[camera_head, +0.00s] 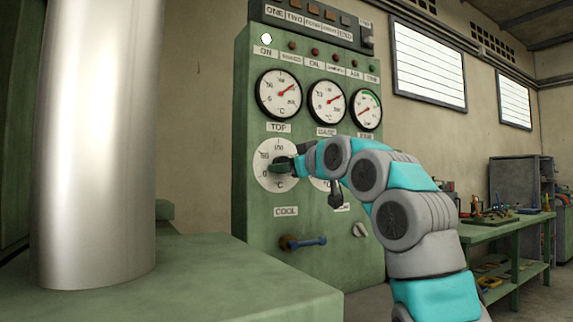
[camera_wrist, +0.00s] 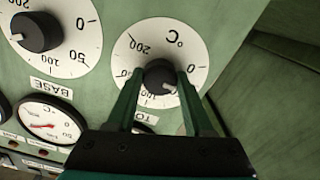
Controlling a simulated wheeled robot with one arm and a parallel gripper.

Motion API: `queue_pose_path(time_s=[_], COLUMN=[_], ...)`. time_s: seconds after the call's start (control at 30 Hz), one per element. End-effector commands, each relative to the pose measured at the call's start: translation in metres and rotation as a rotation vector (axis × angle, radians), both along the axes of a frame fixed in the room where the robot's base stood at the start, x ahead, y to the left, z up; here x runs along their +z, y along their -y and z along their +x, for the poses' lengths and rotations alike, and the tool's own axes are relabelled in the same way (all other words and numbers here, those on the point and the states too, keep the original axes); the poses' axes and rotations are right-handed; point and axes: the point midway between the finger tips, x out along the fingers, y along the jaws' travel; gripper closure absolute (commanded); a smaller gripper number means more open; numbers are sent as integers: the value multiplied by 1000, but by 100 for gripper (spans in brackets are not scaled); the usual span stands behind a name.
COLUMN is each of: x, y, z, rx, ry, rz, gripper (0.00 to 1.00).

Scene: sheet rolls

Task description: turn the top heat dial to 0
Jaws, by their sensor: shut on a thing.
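The top heat dial is a round white plate (camera_head: 266,150) with a dark knob, on a green control panel below the TOP label. My gripper (camera_wrist: 160,78) is shut on the dark knob (camera_wrist: 158,72), with one finger on each side. My gripper also shows in the head view (camera_head: 287,165), at the dial. The knob's pointer is hidden, so its setting cannot be read.
The base dial (camera_wrist: 74,28) is beside the top dial, partly behind my arm in the head view. Round gauges (camera_head: 279,94) sit above. A blue-handled lever (camera_head: 303,242) is below. A green bench (camera_head: 500,222) stands at the right.

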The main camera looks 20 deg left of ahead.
Motion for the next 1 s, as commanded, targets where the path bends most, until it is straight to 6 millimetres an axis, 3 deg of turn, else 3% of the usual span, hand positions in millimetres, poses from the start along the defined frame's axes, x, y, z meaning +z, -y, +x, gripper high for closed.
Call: queue_pose_path(time_s=[0.5, 1.0], x=[0, 1], y=[0, 0], z=[0, 0], rx=[0, -1], ry=[294, 377], rz=[-252, -319], gripper=[100, 100])
